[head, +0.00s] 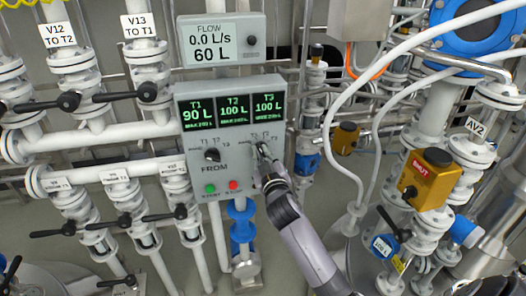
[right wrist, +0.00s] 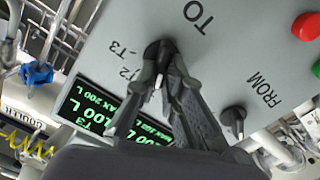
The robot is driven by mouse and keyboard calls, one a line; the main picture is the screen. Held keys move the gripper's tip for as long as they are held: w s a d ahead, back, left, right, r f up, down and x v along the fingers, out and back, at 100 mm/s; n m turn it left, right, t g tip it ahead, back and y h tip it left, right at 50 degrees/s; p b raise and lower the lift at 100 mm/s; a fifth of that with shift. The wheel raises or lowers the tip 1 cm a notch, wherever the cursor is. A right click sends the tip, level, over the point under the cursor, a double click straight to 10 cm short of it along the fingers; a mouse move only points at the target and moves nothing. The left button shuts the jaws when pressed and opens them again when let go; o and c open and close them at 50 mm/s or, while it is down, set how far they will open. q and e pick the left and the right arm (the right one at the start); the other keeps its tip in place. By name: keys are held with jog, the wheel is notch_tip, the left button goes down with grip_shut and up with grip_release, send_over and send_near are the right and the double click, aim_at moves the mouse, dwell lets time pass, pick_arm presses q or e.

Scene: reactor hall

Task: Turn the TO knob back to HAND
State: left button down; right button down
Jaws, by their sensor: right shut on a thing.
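The TO knob (right wrist: 160,55) is black with a white pointer line, on the grey control panel (head: 237,175). In the right wrist view it sits between the fingers of my right gripper (right wrist: 162,90), which is shut on it. The white line points down in that view, between the fingers; the mark it points at is hidden. The T2 and T3 marks show to the left of it. In the head view my right gripper (head: 264,158) comes from the lower right and covers most of the knob. My left gripper is in neither view.
The FROM knob (head: 211,155) is left of the TO knob, above the green button (head: 210,188) and red button (head: 233,185). Tank displays (head: 234,108) read 90, 100 and 100 L; the flow meter (head: 211,45) reads 0.0 L/s. Pipes and valve levers stand on both sides.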

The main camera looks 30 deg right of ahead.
jog(key=n+p, duration=0.1)
jog(key=n, duration=0.5)
jog(key=shift+a+f, duration=0.15)
jog(key=shift+n, duration=0.4)
jog(key=c, duration=1.7)
grip_release()
jog(key=v, duration=1.2)
